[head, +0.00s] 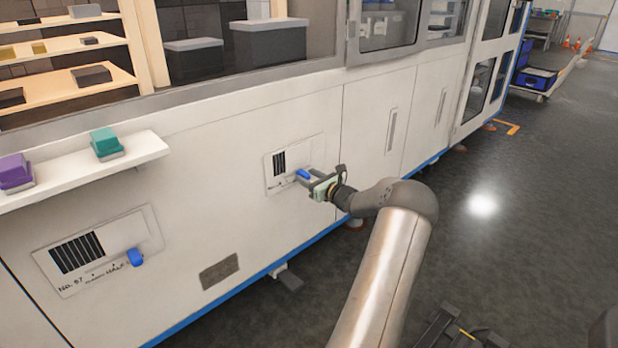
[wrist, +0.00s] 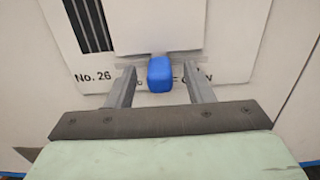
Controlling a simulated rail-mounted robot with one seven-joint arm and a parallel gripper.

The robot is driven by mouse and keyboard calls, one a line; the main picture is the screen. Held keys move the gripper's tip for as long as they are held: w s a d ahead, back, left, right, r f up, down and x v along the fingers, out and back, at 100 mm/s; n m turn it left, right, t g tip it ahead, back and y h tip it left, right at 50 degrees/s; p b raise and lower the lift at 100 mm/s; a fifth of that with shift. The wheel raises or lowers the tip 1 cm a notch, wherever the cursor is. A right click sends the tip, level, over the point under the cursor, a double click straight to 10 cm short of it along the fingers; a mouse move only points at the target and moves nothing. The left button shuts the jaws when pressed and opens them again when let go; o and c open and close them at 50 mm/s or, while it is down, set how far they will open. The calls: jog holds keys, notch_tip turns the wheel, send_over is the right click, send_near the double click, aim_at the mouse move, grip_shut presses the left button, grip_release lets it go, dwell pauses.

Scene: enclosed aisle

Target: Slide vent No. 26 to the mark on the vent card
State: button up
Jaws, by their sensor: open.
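Vent No. 26 (wrist: 95,25) is a white plate with a dark slotted grille on the cabinet front, labelled "No. 26" in the wrist view. It also shows in the head view (head: 279,163). Its blue slider knob (wrist: 160,74) sits below a white sliding cover (wrist: 155,28). The knob also shows in the head view (head: 302,174). My gripper (wrist: 161,84) is open, with one finger on each side of the knob and a gap on both sides. Lettering under the knob is partly hidden by the knob and fingers. I cannot make out a separate vent card.
Another vent (head: 80,255), labelled "No. 57", with its own blue knob (head: 135,257), is at lower left. A white shelf (head: 75,178) holds a purple block (head: 15,171) and a teal block (head: 105,142). The dark floor at right is largely clear.

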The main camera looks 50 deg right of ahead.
jog(key=s+a+p, duration=0.2)
jog(key=s+p, duration=0.3)
jog(key=s, duration=1.2)
jog(key=shift+a, duration=0.4)
